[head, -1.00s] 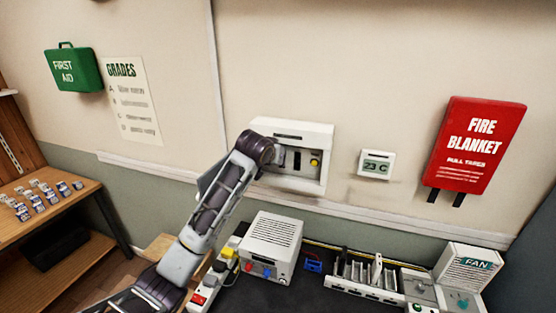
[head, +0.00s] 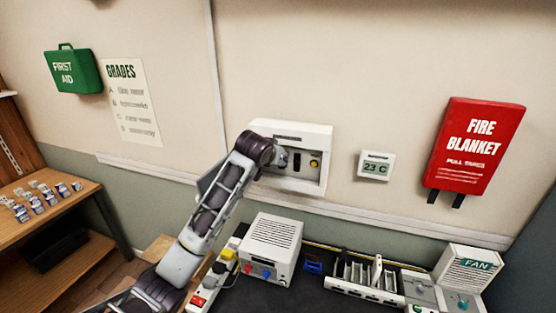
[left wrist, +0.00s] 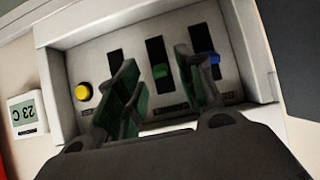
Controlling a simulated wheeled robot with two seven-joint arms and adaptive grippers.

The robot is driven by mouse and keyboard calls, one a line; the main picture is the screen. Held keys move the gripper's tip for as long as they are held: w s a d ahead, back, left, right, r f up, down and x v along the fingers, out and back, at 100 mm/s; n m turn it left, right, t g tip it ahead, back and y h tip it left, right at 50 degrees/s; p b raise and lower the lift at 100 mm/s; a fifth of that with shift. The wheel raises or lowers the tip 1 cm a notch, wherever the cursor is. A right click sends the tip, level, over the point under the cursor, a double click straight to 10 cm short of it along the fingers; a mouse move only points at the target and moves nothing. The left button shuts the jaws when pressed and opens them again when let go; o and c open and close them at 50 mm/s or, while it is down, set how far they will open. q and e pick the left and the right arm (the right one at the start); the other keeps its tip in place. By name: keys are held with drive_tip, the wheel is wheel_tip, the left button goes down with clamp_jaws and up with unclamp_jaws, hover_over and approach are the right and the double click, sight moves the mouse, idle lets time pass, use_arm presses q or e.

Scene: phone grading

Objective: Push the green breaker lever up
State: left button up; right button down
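The white breaker box (head: 313,185) is on the wall in the head view; my left wrist hides much of its left side. In the left wrist view, which shows the box (left wrist: 52,90) upside down, the green lever (left wrist: 160,71) sits partway along the middle dark slot. My left gripper (left wrist: 155,57) is open in front of the panel, one finger on each side of the green lever in the picture. I cannot tell whether a finger touches it. A blue lever (left wrist: 213,58) is partly behind the right finger. The left finger covers part of another slot. My right gripper is out of view.
A yellow button (left wrist: 83,91) is beside the slots. A thermostat (head: 375,166) reading 23 C and a red fire blanket case (head: 474,146) hang to the right. Below is a bench with a power supply (head: 270,247), a rack (head: 375,278) and a fan box (head: 468,268).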

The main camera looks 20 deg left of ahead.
use_arm(q)
drive_tip(key=v, duration=1.2)
idle(0.7)
